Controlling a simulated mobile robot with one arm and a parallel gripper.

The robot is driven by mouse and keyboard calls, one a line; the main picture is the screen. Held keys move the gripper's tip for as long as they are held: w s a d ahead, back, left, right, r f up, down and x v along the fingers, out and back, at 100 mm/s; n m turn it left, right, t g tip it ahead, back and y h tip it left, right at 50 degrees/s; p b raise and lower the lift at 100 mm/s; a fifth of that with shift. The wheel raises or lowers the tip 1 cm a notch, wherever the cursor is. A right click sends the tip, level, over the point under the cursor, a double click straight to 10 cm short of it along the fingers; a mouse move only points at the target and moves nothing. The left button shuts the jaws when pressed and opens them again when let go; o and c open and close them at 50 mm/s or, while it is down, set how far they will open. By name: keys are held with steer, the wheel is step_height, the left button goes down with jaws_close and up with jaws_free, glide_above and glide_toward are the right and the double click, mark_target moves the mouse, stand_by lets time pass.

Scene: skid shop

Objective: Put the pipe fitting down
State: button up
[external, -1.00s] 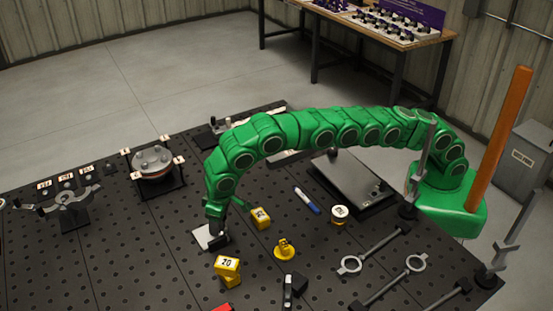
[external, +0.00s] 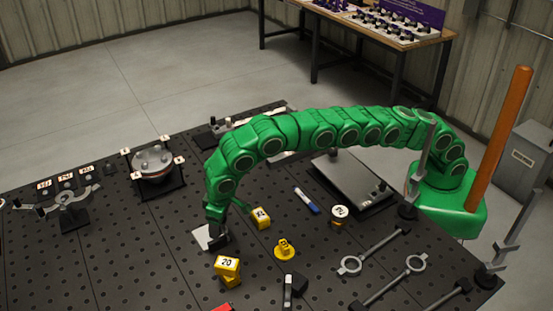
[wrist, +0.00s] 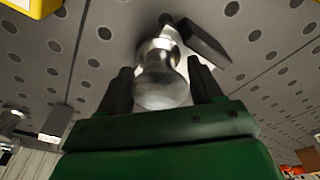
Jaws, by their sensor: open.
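The pipe fitting (wrist: 160,80) is a shiny, rounded metal piece in the wrist view. It lies between the two dark fingers of my gripper (wrist: 160,68), with a visible gap on each side. My gripper is open around it. In the external view my gripper (external: 217,236) is low over the perforated table, beside a pale plate (external: 202,238). The fitting cannot be made out there. Whether its underside touches the surface is hidden.
A yellow block marked 20 (external: 227,266) is close in front of my gripper, and another yellow block (external: 261,218) is to its right. Open table (external: 130,240) extends to the left.

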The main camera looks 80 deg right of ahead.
steer(key=r, duration=0.3)
steer(key=s+r, duration=0.1)
steer(key=r, duration=0.6)
steer(key=shift+s+a+r, duration=0.1)
steer(key=shift+s+r, duration=0.15)
steer(key=shift+r, duration=0.05)
steer(key=shift+s+r, duration=0.1)
steer(key=shift+r, duration=0.45)
